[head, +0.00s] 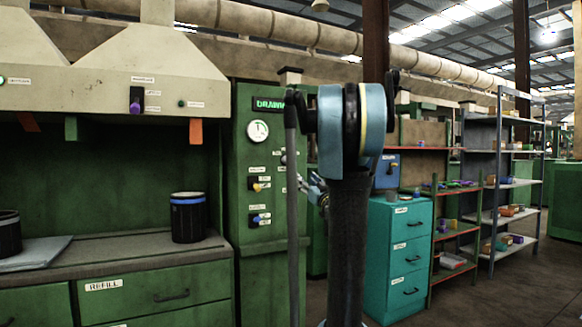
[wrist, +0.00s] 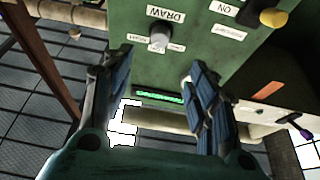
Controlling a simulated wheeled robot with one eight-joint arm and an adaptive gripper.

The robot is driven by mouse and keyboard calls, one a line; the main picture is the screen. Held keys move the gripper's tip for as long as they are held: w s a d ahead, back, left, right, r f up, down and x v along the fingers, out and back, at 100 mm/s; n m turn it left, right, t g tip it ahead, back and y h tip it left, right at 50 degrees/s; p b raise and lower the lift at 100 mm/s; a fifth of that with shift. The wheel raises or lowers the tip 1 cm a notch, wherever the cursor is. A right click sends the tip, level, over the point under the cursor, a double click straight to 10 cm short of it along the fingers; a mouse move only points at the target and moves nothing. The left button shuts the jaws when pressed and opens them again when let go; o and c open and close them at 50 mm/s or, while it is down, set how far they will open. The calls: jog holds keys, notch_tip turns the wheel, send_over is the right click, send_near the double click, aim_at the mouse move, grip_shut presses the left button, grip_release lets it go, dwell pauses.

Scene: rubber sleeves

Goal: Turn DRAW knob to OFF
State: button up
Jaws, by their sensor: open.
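The DRAW knob is a round grey knob (wrist: 159,38) on a green panel (wrist: 195,65) in the wrist view, where the picture is upside down. A white DRAW label (wrist: 165,14) sits beside it, with smaller labels I cannot read around it. The knob's pointing direction is not clear. My gripper (wrist: 161,60) is open and empty, its two fingers apart on either side of the knob's line; no contact shows. In the head view my gripper (head: 315,189) is beside the green cabinet (head: 268,276), partly hidden behind my arm.
A yellow knob (wrist: 273,17) is on the same panel, right of the DRAW knob in the wrist view. The head view shows a gauge (head: 258,131) and a blue knob (head: 257,219) on the cabinet. A teal drawer unit (head: 400,250) stands right of my arm.

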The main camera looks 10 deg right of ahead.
aim_at(288, 162)
jog(key=x, duration=1.7)
jog(key=shift+w, duration=0.2)
jog(key=shift+c, duration=0.3)
jog(key=c, duration=1)
